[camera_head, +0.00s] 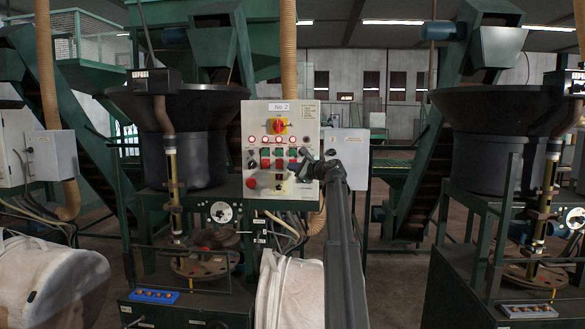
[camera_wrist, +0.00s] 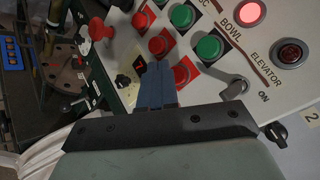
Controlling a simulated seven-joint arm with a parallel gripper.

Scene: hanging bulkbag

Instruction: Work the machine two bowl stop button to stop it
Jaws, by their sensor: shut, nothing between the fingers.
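The machine two control panel (camera_head: 249,118), labelled "No 2", faces me in the head view. In the wrist view the BOWL column has a lit red lamp (camera_wrist: 249,12), a green button (camera_wrist: 210,48) and a red button (camera_wrist: 187,72), which appears to be the bowl stop button. My gripper (camera_wrist: 157,68) is shut and empty, its tips just left of that red button in the picture. I cannot tell whether they touch the panel. In the head view my gripper (camera_head: 302,168) is at the panel's lower right and covers some controls.
Another green button (camera_wrist: 182,15) and red button (camera_wrist: 160,45) form the neighbouring column. A red mushroom button (camera_wrist: 98,28) sticks out farther left. The ELEVATOR lamp (camera_wrist: 290,53) and a grey lever switch (camera_wrist: 235,90) lie right. A white bag (camera_head: 290,290) hangs below the panel.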

